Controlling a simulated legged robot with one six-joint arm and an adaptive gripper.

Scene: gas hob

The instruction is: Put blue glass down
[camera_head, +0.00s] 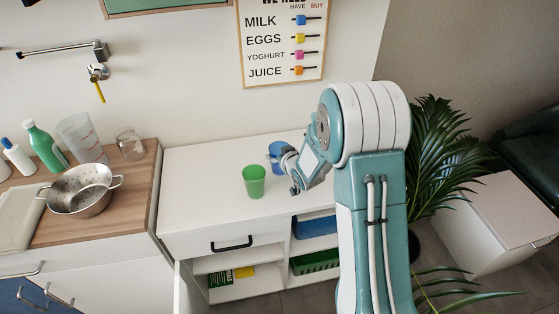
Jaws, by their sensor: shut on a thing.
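The blue glass (275,151) is at the right part of the white cabinet top (205,160), behind and to the right of a green glass. My gripper (284,164) is shut on the blue glass from its right side. The glass looks upright. Its lower part is partly hidden by my gripper, so I cannot tell whether its base touches the surface.
The green glass (254,182) stands on the cabinet top near its front edge. Free white surface lies left of it. A colander (80,190), bottles and jars stand on the wooden counter at left. The cabinet has open shelves below, and a plant (440,160) stands at right.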

